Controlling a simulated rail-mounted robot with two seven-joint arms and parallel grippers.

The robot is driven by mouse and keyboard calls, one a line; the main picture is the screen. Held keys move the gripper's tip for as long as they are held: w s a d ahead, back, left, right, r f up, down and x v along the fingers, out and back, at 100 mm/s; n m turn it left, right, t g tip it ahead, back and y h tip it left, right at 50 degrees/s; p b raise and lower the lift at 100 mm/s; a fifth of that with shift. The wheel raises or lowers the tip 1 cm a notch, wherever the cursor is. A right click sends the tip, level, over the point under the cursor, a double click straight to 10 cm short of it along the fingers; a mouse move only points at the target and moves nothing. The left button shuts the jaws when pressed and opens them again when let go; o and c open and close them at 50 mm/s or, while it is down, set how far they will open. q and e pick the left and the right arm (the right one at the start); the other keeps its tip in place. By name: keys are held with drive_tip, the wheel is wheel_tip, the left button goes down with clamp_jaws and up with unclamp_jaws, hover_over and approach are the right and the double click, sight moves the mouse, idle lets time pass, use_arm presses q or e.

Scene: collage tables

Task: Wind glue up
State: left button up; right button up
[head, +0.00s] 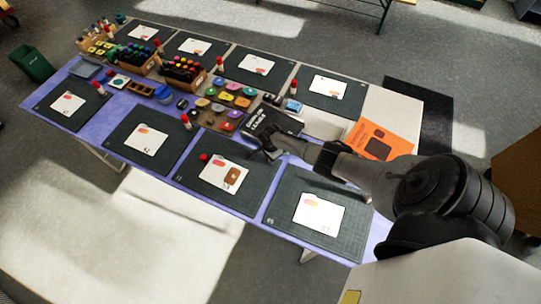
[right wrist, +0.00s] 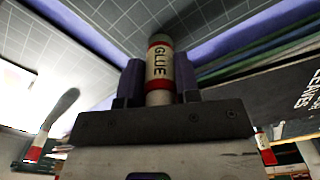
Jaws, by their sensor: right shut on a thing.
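My right gripper (head: 267,152) reaches in from the right over the lilac table (head: 243,206), near the upper right corner of a dark cutting mat. In the right wrist view, the gripper (right wrist: 158,85) is shut on a glue stick (right wrist: 160,66) with a cream label reading GLUE and red bands. The stick stands between the two dark fingers, and its upper end looks pale grey. In the head view the held stick is too small and covered to make out. A small red piece (head: 204,157), perhaps a cap, lies on that mat's upper left. My left gripper is not in view.
White cards (head: 223,174) lie on the mats. Another glue stick (head: 186,121) stands on the neighbouring mat.

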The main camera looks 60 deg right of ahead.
drive_tip(key=o, duration=1.5)
drive_tip(key=shift+r, duration=0.1)
drive_tip(key=shift+r, duration=0.1)
drive_tip(key=shift+r+p, duration=1.5)
drive_tip(key=shift+p, duration=0.25)
drive_tip(key=shift+r+p, duration=2.1)
drive_tip(key=shift+p, duration=0.15)
